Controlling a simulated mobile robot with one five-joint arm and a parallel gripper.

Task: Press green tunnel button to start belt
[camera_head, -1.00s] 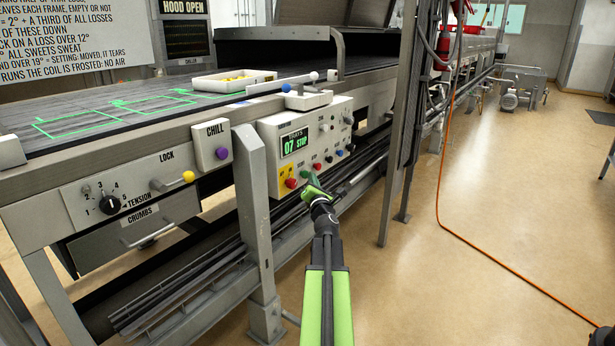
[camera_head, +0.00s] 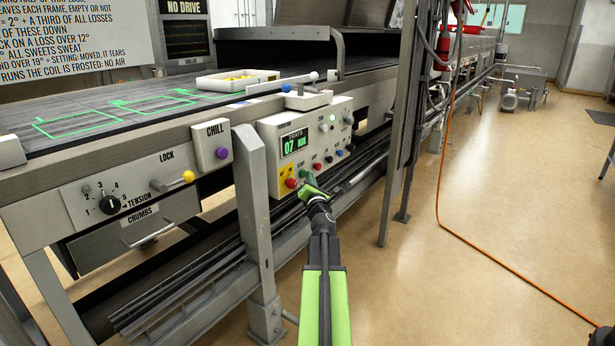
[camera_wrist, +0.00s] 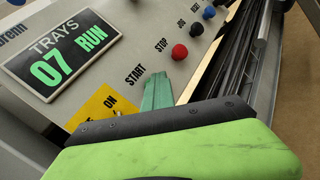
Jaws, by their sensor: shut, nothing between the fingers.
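The pale control panel (camera_head: 332,158) on the side of the belt carries a row of coloured buttons. The green button (camera_head: 304,173) is between the red knob (camera_head: 291,183) and a red button (camera_head: 317,167). My gripper (camera_head: 314,190) is shut and empty, just in front of and below the green button. In the wrist view its green fingertips (camera_wrist: 157,92) lie beside the START label (camera_wrist: 135,75) and hide the button; I cannot tell whether they touch it. The panel's display (camera_wrist: 62,55) reads TRAYS 07 RUN.
A white tray (camera_head: 208,85) with yellow pieces is on the dark belt (camera_head: 70,123). A steel leg (camera_head: 250,205) stands left of the panel and a grey post (camera_head: 400,130) right of it. An orange cable (camera_head: 480,251) crosses otherwise open floor at right. The upper screen reads NO DRIVE (camera_head: 184,7).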

